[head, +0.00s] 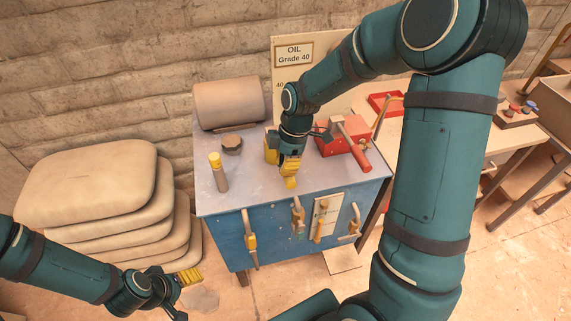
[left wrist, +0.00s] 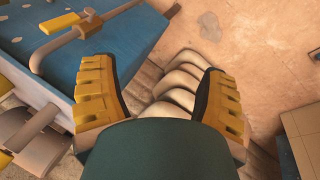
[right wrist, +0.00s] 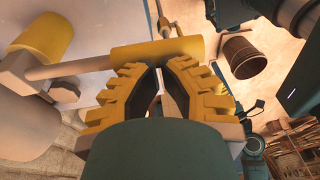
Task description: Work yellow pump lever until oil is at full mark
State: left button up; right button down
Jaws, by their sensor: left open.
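A yellow grip on a metal rod (right wrist: 150,53) lies across the tips of my right gripper (right wrist: 164,68) in the right wrist view. The fingers are drawn together with only a narrow gap; I see no grip closed around the rod. In the head view my right gripper (head: 290,172) is low over the front of the blue cabinet (head: 228,236), and its yellow fingers blend with any yellow lever there. My left gripper (head: 188,288) is open and empty, low at the left; its spread fingers also show in the left wrist view (left wrist: 155,85). I cannot make out an oil level.
A yellow-topped post (head: 217,172), a grey drum (head: 229,104) and a red box with a red-handled lever (head: 352,143) stand on the cabinet. Several yellow-gripped handles (head: 250,240) hang on its front. Stacked sacks (head: 95,185) stand left. An oil sign (head: 293,53) is behind.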

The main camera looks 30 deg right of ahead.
jog(key=f+t+b, duration=0.1)
jog(key=f+b, duration=0.1)
jog(key=b, duration=0.1)
jog(key=f+t+b, duration=0.1)
jog(key=f+b, duration=0.1)
jog(key=b, duration=0.2)
jog(key=f+t+b, duration=0.1)
jog(key=f+b, duration=0.1)
jog(key=b, duration=0.1)
jog(key=shift+s+f+h+b, duration=0.25)
jog(key=shift+s+h+b, duration=0.05)
jog(key=shift+h, duration=0.1)
jog(key=shift+f+t+b, duration=0.3)
jog(key=shift+b, duration=0.1)
pick_arm(q)
notch_tip(320, 180, down, 12)
jog(key=s, duration=0.1)
jog(key=shift+s+d+f+g+b, duration=0.2)
jog(key=shift+s+g+b, duration=0.1)
jog(key=shift+s+b, duration=0.15)
pick_arm(e)
jog(key=shift+f, duration=0.7)
pick_arm(q)
jog(key=shift+r, duration=0.1)
pick_arm(e)
jog(key=shift+s+a, duration=0.1)
